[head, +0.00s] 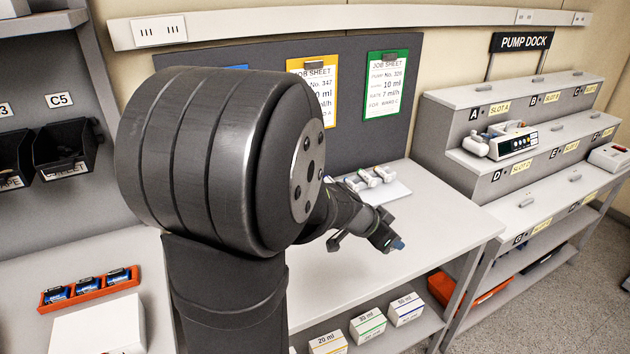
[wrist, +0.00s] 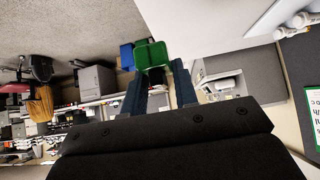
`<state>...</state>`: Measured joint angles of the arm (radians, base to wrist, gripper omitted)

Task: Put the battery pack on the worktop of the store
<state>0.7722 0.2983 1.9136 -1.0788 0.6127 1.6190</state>
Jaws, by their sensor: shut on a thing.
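My gripper (head: 388,242) hangs above the pale middle worktop (head: 447,232), pointing right and down. Several blue packs (head: 88,284) sit in an orange tray (head: 128,284) on the left worktop (head: 28,250), below dark bins (head: 65,148) labelled C5 and the like.
A white box (head: 98,328) stands in front of the tray. Small white parts lie on a white sheet (head: 398,193) behind my gripper. The stepped pump dock (head: 455,125) stands at the right with a pump (head: 510,142). Labelled boxes (head: 368,324) are on the shelf below.

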